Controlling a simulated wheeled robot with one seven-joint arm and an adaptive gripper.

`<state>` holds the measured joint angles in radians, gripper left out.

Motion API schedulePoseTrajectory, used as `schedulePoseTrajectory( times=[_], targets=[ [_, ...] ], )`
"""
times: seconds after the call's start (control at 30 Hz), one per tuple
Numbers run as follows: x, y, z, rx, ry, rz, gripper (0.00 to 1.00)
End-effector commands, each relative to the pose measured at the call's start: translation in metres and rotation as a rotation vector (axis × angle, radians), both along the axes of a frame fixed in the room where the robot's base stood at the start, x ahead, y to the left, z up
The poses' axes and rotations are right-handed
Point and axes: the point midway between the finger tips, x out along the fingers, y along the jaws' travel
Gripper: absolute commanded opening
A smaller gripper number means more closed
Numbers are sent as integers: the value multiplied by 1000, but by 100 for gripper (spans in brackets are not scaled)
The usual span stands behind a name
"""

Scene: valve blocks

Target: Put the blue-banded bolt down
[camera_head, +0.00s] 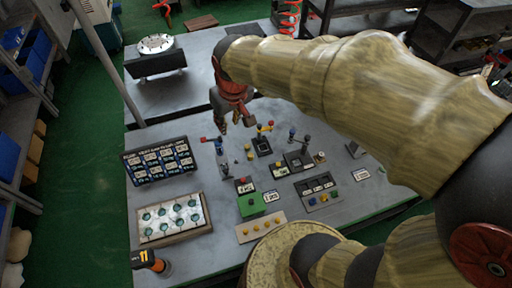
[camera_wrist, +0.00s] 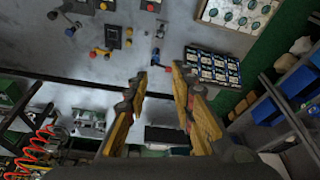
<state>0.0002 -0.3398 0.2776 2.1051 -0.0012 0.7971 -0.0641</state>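My gripper (camera_head: 236,122) hangs above the middle of the grey worktable (camera_head: 200,90) in the head view. In the wrist view its two yellow fingers (camera_wrist: 159,72) stand apart with nothing between them. I cannot pick out the blue-banded bolt for certain. Upright pieces with blue parts stand on the table: one beside a red handle (camera_head: 219,147) at left, and two at right, a far one (camera_head: 292,134) and a nearer one (camera_head: 306,140). The left one seems to show in the wrist view as a blue-topped piece (camera_wrist: 161,31), apart from my fingers. No band is clear at this size.
A dark card board (camera_head: 160,162) stands at the table's left, behind a tray with green round marks (camera_head: 174,219). A green block (camera_head: 251,205) and a yellow-buttoned strip (camera_head: 261,226) sit near the front. Bare table lies left of centre.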

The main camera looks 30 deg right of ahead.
Motion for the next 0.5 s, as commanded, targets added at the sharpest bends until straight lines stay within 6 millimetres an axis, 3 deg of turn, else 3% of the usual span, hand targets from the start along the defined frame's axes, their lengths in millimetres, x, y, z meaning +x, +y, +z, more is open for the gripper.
schedulePoseTrajectory(
  times=[0.1, 0.3, 0.5],
  targets=[
    [-45, 0, 31, 6, -61, -17, 25],
    [-112, 0, 54, 18, -142, -43, 25],
    [-148, 0, 57, 25, -183, -57, 25]
  ],
)
